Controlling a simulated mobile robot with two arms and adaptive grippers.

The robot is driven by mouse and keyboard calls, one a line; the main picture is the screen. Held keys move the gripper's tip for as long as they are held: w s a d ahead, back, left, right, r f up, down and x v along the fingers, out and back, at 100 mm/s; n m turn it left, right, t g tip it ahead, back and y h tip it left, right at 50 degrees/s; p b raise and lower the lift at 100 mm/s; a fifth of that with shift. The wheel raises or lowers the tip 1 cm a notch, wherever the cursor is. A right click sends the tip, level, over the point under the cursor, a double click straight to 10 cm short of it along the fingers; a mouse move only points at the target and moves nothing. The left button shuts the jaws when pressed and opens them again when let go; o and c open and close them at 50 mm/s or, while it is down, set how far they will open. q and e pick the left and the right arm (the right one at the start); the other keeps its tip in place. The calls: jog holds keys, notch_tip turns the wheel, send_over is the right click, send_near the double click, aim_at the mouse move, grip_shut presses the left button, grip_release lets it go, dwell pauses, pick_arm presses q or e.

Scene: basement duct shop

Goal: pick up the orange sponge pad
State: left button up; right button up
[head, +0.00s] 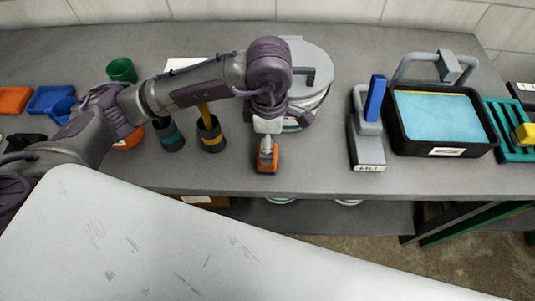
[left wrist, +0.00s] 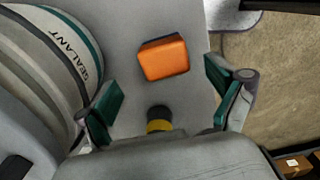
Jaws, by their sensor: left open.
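The orange sponge pad (head: 267,159) lies on the grey bench near its front edge in the head view. In the left wrist view the pad (left wrist: 164,58) is a small orange block above the middle of the picture. My left gripper (head: 267,135) is over the pad in the head view and partly covers it. In the left wrist view my left gripper (left wrist: 166,98) is open, with green-padded fingers spread wide. The pad shows beyond the fingertips, nothing is held, and the exact gap is hard to tell. My right gripper is not in view.
The sealant bucket (left wrist: 60,62) stands close by the left finger. Dark cups (head: 211,138) stand left of the pad. A grey tool with a blue handle (head: 375,98) and a black tray of blue material (head: 493,137) are at right. The bench edge is near; bare bench lies right of the pad.

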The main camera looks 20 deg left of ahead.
pick_arm(q)
jog(key=shift+f, duration=0.95)
jog(key=shift+s+f+p, duration=0.15)
jog(key=shift+f+p, duration=0.35)
jog(key=shift+f, duration=0.1)
notch_tip(320, 180, down, 4)
jog(key=shift+s+r+p, duration=0.15)
jog(key=shift+r+p, duration=0.05)
jog(key=shift+p, duration=0.5)
jog(key=shift+f, duration=0.35)
jog(key=shift+c, duration=0.4)
